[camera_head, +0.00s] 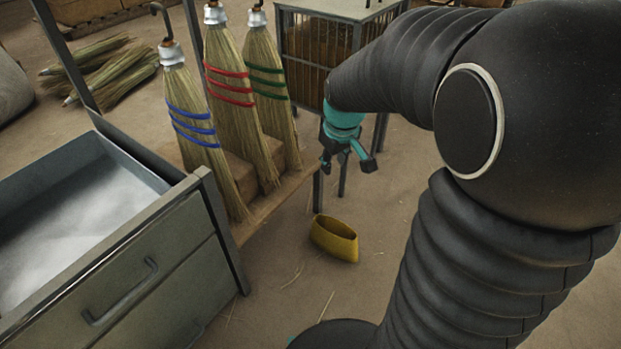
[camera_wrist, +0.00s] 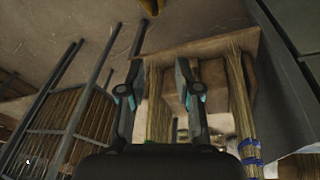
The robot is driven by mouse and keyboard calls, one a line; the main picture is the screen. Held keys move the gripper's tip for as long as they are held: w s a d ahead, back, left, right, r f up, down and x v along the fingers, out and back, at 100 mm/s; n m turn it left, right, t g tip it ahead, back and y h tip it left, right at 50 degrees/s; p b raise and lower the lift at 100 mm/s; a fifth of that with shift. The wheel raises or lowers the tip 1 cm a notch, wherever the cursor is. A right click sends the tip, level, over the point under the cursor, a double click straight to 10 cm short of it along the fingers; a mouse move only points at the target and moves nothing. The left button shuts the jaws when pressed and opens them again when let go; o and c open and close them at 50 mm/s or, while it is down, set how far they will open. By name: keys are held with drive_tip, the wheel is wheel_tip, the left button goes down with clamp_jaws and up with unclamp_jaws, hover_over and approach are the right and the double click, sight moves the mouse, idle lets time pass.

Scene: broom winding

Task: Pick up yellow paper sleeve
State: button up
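The yellow paper sleeve (camera_head: 334,239) lies on the floor in the head view, a hollow band with its opening facing up. A small yellow piece of it (camera_wrist: 151,6) shows at the top edge of the wrist view. My gripper (camera_head: 350,163) is above and beyond the sleeve in the head view, apart from it. In the wrist view my gripper (camera_wrist: 156,78) has its two fingers spread with nothing between them.
A metal drawer cabinet (camera_head: 165,262) stands at left. A slatted cage (camera_head: 318,50) stands behind. Floor around the sleeve is mostly clear, with loose straws.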

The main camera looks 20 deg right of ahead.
drive_tip(key=w+d+f+n+g, duration=0.1)
drive_tip(key=w+d+f, duration=0.4)
drive_tip(key=f, duration=0.4)
drive_tip(key=n+g+b, duration=0.2)
drive_tip(key=n, duration=0.1)
hover_over(349, 238)
wheel_tip(349, 238, down, 34)
drive_tip(key=shift+y, duration=0.3)
drive_tip(key=shift+d+f, duration=0.1)
drive_tip(key=shift+f, duration=3.35)
clamp_jaws()
